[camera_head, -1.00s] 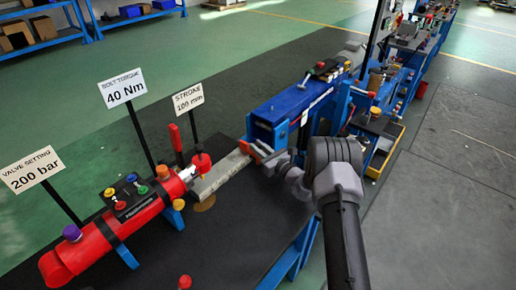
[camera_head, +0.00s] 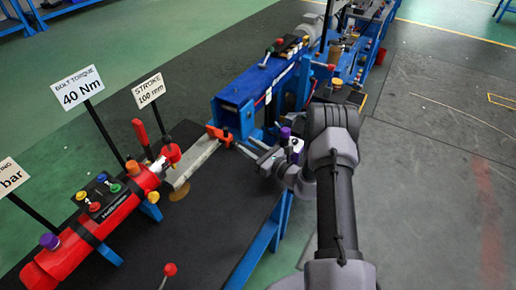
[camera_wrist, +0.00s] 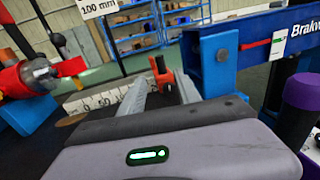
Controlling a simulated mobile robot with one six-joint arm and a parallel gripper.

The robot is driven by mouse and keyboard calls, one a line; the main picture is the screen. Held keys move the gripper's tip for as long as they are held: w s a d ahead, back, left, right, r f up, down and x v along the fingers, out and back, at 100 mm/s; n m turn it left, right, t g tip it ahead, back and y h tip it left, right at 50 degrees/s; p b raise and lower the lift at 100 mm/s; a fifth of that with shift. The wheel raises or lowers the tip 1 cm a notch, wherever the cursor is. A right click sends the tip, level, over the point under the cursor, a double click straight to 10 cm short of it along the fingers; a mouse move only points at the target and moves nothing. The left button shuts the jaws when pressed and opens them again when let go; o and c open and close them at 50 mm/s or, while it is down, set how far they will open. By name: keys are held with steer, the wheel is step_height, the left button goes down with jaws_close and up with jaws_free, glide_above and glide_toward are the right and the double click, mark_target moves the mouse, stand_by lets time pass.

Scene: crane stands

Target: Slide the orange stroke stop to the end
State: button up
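The orange stroke stop (camera_head: 218,133) sits across the pale scale bar (camera_head: 197,160) close to the end of the blue beam. In the wrist view the stop (camera_wrist: 161,72) shows between the lines of my two fingertips, at or just beyond them. My gripper (camera_head: 244,143) is open, its two grey fingers apart and pointing at the stop from the right. No contact with the stop can be made out. In the wrist view the numbered scale (camera_wrist: 100,98) runs left from the fingers toward the red cylinder's rod end (camera_wrist: 40,75).
The red cylinder (camera_head: 105,225) with several coloured knobs lies at the left. The blue beam (camera_head: 260,85) stands behind my gripper. A purple knob (camera_head: 285,133) is close beside my wrist, also in the wrist view (camera_wrist: 303,92). The "STROKE 100 mm" sign (camera_head: 149,90) stands behind the scale.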

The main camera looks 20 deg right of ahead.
steer(key=v, duration=0.5)
steer(key=shift+s+p, duration=0.15)
steer(key=shift+p, duration=0.2)
steer(key=s+a+r+n+g+y, duration=0.3)
steer(key=a+r+n+g+y, duration=0.45)
steer(key=a+r, duration=0.6)
steer(key=s+a+r+n+g+h, duration=0.3)
steer(key=s+a+r+n+g, duration=0.3)
steer(key=s+a+r+n, duration=0.4)
steer(key=s+d+r+n+t+h, duration=0.1)
steer(key=s+d+n+h, duration=0.2)
steer(key=s, duration=0.6)
steer(key=s+d+r+n+t+h, duration=0.2)
steer(key=s+d+n+h, duration=0.2)
steer(key=s, duration=0.5)
steer(key=n+h, duration=0.2)
steer(key=h, duration=0.1)
